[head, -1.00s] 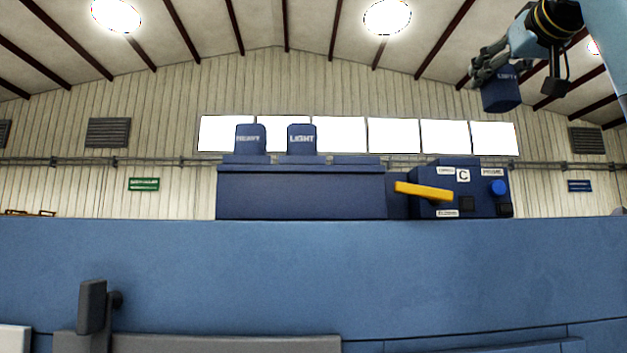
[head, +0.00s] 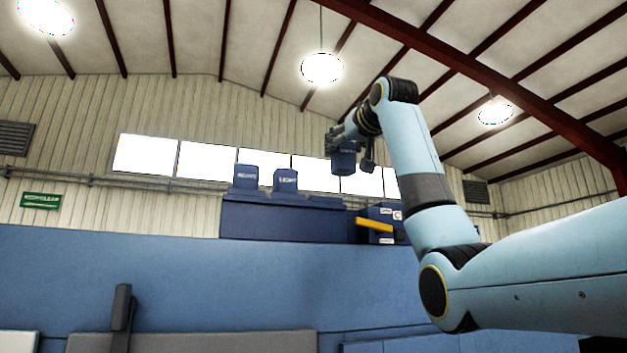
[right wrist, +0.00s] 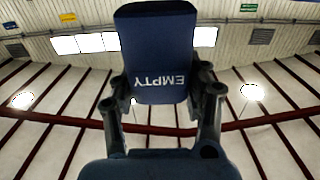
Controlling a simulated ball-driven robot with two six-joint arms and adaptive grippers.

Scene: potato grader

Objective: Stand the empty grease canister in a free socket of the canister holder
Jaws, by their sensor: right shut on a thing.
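My right gripper (head: 337,141) is shut on the dark blue canister (head: 344,161), which hangs below the fingers in the head view. In the right wrist view the canister (right wrist: 157,50) sits between both fingers, and its label reads EMPTY, upside down. The dark blue canister holder (head: 280,220) stands on the blue machine. The HEAVY canister (head: 246,177) and the LIGHT canister (head: 285,183) stand in its left and middle places. The right place (head: 328,202) carries no canister. The held canister is above and slightly right of that place in the picture, apart from it. My left gripper is out of view.
Right of the holder is a dark blue control box (head: 397,216) with a yellow lever (head: 374,225). The wide blue machine panel (head: 180,270) fills the foreground, with a dark handle (head: 122,305) at lower left.

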